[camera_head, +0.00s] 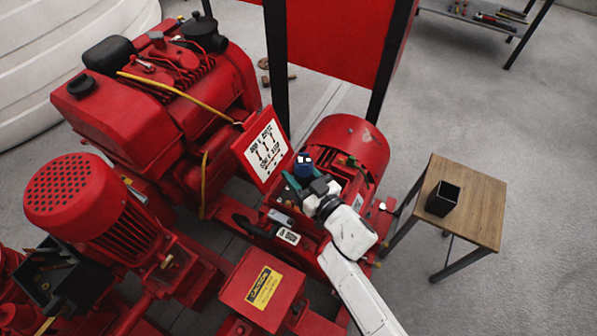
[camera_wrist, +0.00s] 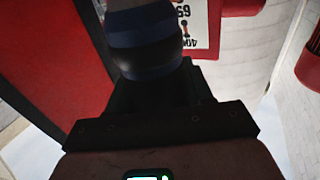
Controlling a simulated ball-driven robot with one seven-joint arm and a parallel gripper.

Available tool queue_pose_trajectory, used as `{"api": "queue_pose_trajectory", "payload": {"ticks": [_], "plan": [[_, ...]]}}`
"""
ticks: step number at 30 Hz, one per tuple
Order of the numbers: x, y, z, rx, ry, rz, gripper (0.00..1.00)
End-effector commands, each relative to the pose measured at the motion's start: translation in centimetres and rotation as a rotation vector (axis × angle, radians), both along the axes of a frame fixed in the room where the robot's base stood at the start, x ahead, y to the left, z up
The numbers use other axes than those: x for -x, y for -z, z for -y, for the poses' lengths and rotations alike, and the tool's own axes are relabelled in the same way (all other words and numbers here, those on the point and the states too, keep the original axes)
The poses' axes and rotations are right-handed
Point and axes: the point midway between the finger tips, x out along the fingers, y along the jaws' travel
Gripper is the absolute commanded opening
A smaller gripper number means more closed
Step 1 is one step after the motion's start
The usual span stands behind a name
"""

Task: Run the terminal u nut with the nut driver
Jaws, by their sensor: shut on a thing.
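My gripper (camera_head: 308,184) is at the open terminal area of the large red motor (camera_head: 350,145). It is shut on a dark blue tool with a banded handle, which I take to be the nut driver (camera_head: 303,163). The nut driver's handle also fills the upper middle of the wrist view (camera_wrist: 145,45), above my dark gripper body. The handle stands roughly upright in the head view. Its lower end and the terminal u nut are hidden behind my gripper and too small to make out.
A white diagram card (camera_head: 267,150) on a red panel stands just left of my gripper. A wooden table (camera_head: 470,195) with a black open box (camera_head: 443,198) is at the right. A red box with a yellow caution label (camera_head: 263,287) is in front. Open floor lies at far right.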

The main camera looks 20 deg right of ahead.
Motion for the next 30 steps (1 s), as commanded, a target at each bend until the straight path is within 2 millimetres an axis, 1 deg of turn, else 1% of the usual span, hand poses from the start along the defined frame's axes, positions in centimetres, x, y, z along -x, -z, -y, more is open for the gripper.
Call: {"api": "queue_pose_trajectory", "payload": {"ticks": [11,30], "plan": [[-0.1,-0.1,0.0,0.000,-0.001,0.004,0.14],[-0.1,1.0,0.0,0.001,-0.001,0.004,0.14]]}}
